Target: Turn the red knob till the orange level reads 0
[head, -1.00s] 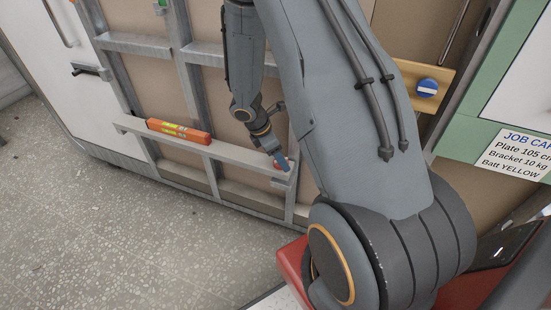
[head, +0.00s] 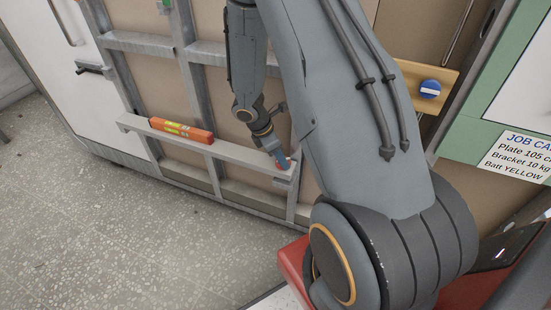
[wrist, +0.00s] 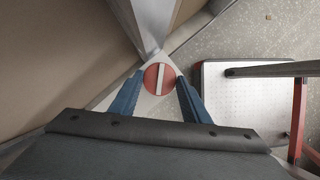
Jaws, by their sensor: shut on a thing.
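The red knob (wrist: 152,78) shows in the wrist view as a round disc with a pale bar across its face, the bar running nearly up and down. My gripper (wrist: 155,92) has its two blue fingers on either side of the knob, shut on it. In the head view my gripper (head: 284,160) is at the right end of the grey rail, and the knob is mostly hidden there. The orange level (head: 181,131) lies along the rail to the left, with yellow-green vials. Its reading is too small to make out.
The grey rail (head: 240,154) runs along the wall frame. A blue knob (head: 430,89) sits on a wooden block at the right. A job card (head: 520,155) is on the green frame. A step stool (wrist: 240,105) stands right of the knob in the wrist view.

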